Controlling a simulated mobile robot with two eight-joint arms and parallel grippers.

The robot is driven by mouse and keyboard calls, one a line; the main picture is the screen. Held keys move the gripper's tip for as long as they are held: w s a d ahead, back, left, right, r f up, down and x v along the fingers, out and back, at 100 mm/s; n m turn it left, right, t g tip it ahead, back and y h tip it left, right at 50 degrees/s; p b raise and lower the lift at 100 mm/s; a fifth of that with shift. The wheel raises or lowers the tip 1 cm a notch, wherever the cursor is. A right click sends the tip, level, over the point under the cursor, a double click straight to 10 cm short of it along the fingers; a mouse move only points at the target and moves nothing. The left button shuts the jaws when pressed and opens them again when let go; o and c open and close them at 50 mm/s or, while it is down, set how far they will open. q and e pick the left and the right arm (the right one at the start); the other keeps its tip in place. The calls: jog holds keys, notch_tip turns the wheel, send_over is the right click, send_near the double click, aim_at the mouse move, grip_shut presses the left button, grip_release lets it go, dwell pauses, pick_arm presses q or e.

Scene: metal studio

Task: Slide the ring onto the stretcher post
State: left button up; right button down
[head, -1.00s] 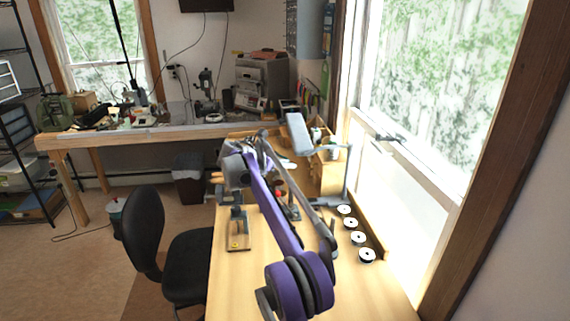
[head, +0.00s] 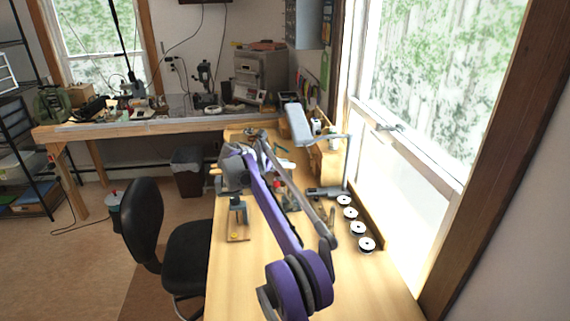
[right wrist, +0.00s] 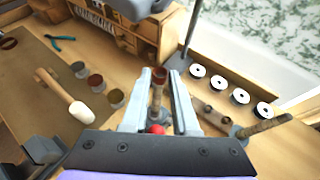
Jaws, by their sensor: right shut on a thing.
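My right gripper (right wrist: 161,78) is at the centre of the right wrist view, its two grey fingers closed on a small reddish-brown ring (right wrist: 159,74). A brown stretcher post (right wrist: 157,96) stands below the ring, between the fingers, with a red ball knob (right wrist: 155,129) near it. The ring lines up with the post's upper end; I cannot tell whether it is around the post or just above it. In the head view my purple right arm reaches over the bench (head: 245,285) and hides the ring and post. My left gripper is not in view.
Several white discs (right wrist: 219,82) line the window side near a lamp pole (right wrist: 190,28). A wooden tapered rod (right wrist: 265,125) is to the right. A mallet (right wrist: 78,111), small pots (right wrist: 95,82) and pliers (right wrist: 58,43) are left. A black chair (head: 185,250) stands beside the bench.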

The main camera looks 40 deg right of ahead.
jog(key=shift+f+b, duration=0.45)
jog(key=shift+f, duration=1.2)
jog(key=c, duration=0.6)
grip_release()
jog(key=shift+a, duration=0.1)
jog(key=w+v, duration=0.1)
jog(key=v, duration=0.9)
jog(key=shift+s+a+r, duration=0.25)
jog(key=shift+s+a, duration=0.05)
jog(key=shift+s, duration=0.25)
